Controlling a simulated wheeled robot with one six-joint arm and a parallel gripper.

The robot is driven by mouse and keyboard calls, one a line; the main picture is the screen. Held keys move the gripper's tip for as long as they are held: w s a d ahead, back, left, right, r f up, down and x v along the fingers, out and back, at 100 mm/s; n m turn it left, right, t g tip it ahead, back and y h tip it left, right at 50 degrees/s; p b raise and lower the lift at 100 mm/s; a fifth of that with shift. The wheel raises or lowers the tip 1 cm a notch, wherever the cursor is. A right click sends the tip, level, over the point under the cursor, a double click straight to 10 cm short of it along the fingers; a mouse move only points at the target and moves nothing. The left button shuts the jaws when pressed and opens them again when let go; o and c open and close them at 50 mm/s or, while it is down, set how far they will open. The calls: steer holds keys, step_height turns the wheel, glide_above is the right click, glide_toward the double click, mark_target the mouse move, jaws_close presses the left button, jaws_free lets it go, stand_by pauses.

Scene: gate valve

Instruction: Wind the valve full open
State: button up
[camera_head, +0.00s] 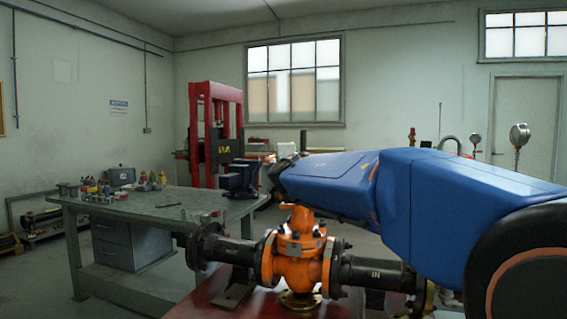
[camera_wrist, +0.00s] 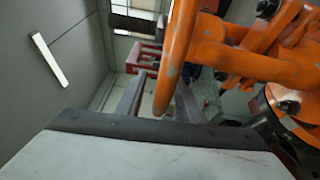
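The gate valve (camera_head: 302,262) has an orange body between two black flanged pipes, on a red table. In the head view my arm covers its upper part, and its handwheel is hidden. In the wrist view the orange handwheel (camera_wrist: 176,57) shows as a thick curved rim, with a spoke running right towards orange valve parts. My gripper (camera_wrist: 160,82) points at the rim with its two grey fingers apart. The lower rim appears between the fingers, with a gap beside the left one. I cannot tell whether either finger touches it.
A grey workbench (camera_head: 130,205) with bottles and a vice (camera_head: 238,178) stands left of the valve. A red press frame (camera_head: 215,125) is behind it. A pressure gauge (camera_head: 519,135) rises behind my arm. The red table (camera_head: 200,300) carries the pipework.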

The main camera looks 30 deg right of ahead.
steer(key=v, duration=1.7)
steer(key=shift+s, duration=0.2)
steer(key=shift+a, duration=0.1)
steer(key=s+f+m+g+y, duration=0.1)
steer(key=s+f+m+g, duration=0.25)
steer(key=f, duration=0.65)
steer(key=s+f+m+g+y, duration=0.1)
steer(key=s+f+m+g, duration=0.3)
steer(key=f, duration=0.7)
steer(key=s+a+f+m+g+y, duration=0.2)
steer(key=s+a+f, duration=0.4)
steer(key=f, duration=0.3)
steer(key=s+a+f+m+g+y, duration=0.2)
steer(key=s+a+f+m+y, duration=0.1)
steer(key=s+a+f+y, duration=0.2)
step_height(320, 180, down, 4)
steer(key=shift+s+a+f, duration=0.1)
steer(key=shift+s+a, duration=0.3)
steer(key=shift+a, duration=0.55)
